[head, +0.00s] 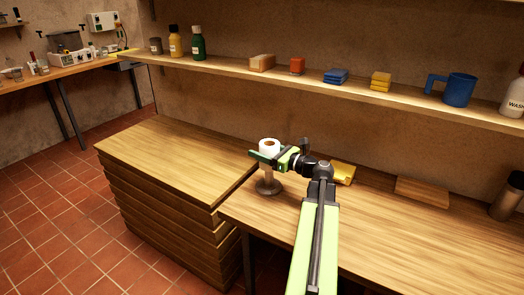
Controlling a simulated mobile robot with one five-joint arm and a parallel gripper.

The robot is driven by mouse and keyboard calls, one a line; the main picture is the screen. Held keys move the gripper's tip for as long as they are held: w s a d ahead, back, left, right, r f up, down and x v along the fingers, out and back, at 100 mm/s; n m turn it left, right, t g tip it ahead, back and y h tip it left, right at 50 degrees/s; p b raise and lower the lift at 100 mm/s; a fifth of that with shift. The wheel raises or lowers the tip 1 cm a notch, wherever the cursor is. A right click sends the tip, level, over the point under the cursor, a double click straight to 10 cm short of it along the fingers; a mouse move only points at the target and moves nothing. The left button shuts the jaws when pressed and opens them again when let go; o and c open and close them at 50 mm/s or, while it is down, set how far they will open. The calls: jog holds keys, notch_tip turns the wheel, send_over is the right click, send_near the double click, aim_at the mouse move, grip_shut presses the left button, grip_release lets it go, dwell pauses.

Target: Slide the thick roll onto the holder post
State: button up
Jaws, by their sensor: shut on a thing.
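The thick roll (269,146) is white with a brown core hole facing up. My gripper (268,154) is shut on it, with the jaws around its lower part, and holds it upright. The holder post (268,174) is grey-brown with a round base (268,188), standing near the left end of the wooden worktop (300,207). The roll shows directly above the post in this view. The jaws hide the post's upper part, so I cannot tell whether its tip is inside the roll.
A yellow object (342,173) and a wooden block (422,192) lie right of my gripper. A dark container (507,196) stands at the far right. A wooden stack (170,190) adjoins on the left. A shelf (225,64) with bottles, blocks and a blue mug (459,90) runs behind.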

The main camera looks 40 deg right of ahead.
jog(key=shift+f+b, duration=3.8)
jog(key=shift+b, duration=0.05)
dwell(4.2)
